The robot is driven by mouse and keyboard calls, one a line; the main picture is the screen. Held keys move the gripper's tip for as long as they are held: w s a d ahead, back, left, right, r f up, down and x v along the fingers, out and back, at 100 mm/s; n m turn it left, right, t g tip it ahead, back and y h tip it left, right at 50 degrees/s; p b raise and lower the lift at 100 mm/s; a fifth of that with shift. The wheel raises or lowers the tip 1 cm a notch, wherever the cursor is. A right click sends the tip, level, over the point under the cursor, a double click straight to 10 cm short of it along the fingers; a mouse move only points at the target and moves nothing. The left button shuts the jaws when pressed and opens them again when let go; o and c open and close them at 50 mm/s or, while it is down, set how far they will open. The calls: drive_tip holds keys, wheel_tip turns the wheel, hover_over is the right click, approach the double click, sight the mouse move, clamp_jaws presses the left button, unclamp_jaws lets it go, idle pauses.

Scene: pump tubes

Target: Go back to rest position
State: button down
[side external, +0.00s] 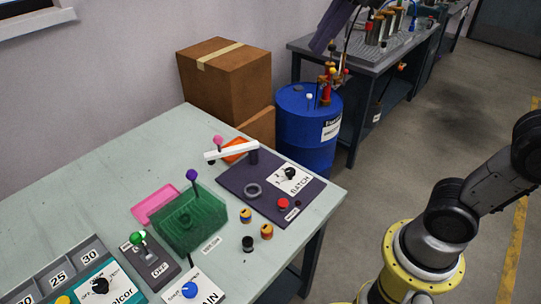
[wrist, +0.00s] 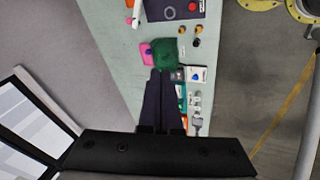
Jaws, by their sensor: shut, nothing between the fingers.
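My gripper (wrist: 161,71) shows in the wrist view as two long dark fingers, side by side and shut with nothing between them. It is high above the pale green table (side external: 120,165), and its tips overlap the area near the green box (wrist: 165,52) from this angle. In the side view a dark purple bar (side external: 332,25) hangs at the top edge. It looks like my fingers, but I cannot be sure. The green ribbed box (side external: 190,222) sits on the table, with a purple-knobbed lever (side external: 192,175) beside it.
A dark panel marked BATCH (side external: 235,181) carries a white lever arm (side external: 232,152). Several small knobs stand near the table's front right. A blue drum (side external: 300,140) and cardboard boxes (side external: 225,80) stand behind. Open floor (side external: 420,140) lies to the right.

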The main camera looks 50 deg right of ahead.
drive_tip(key=s+d+f+m, duration=0.2)
drive_tip(key=s+f+m, duration=0.4)
drive_tip(key=f+m, duration=0.1)
drive_tip(key=s+d+f+m+h, duration=0.1)
drive_tip(key=s+d+f+m, duration=0.1)
drive_tip(key=s+f+m, duration=0.4)
wheel_tip(320, 180, down, 4)
drive_tip(key=shift+d+f+m, duration=0.1)
drive_tip(key=shift+d+m, duration=0.05)
drive_tip(key=shift+m, duration=0.95)
